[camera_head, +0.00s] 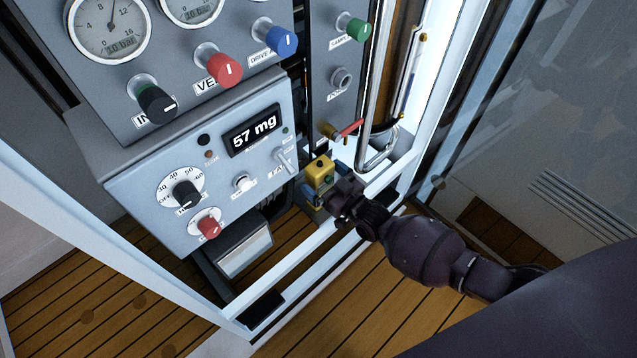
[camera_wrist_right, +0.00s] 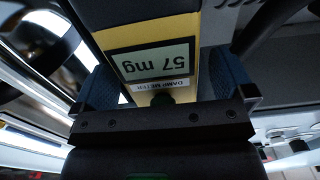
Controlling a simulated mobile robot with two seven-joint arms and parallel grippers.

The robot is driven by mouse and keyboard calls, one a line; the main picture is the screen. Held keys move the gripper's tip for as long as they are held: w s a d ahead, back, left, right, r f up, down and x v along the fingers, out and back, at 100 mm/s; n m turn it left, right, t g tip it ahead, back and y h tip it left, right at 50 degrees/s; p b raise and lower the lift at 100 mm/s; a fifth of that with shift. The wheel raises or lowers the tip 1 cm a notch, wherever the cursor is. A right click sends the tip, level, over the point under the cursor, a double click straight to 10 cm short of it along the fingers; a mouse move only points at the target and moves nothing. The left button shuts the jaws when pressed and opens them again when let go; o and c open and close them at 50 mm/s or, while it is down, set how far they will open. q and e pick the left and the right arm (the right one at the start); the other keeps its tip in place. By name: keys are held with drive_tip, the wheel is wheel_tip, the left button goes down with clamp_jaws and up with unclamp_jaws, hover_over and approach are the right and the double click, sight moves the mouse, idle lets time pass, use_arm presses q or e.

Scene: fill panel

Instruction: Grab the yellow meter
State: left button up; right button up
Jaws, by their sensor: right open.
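The yellow meter (camera_head: 320,169) is a small yellow box below the panel's sample column, near the red-handled valve. In the right wrist view the meter (camera_wrist_right: 152,33) shows close up, with a display reading "57 mg" and a "DAMP METER" label, both upside down. My right gripper (camera_head: 328,190) is at the meter, its jaws open. In the wrist view its two blue-padded fingers stand on either side of the meter. Its lower part is hidden behind the gripper in the head view. I cannot tell whether either finger touches it. My left gripper is not in view.
The grey panel (camera_head: 120,185) with gauges, knobs and its own "57 mg" display stands to the left. A red valve lever (camera_head: 351,127) and a metal pipe (camera_head: 370,85) are just above the meter. A white frame rail (camera_head: 300,268) runs below my right gripper.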

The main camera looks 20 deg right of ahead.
drive_tip(key=shift+w+a+r, duration=0.1)
drive_tip(key=shift+w+a, duration=0.05)
drive_tip(key=shift+w, duration=0.2)
drive_tip(key=c, duration=1.2)
drive_tip(key=shift+r, duration=0.1)
drive_tip(key=shift+c, duration=0.2)
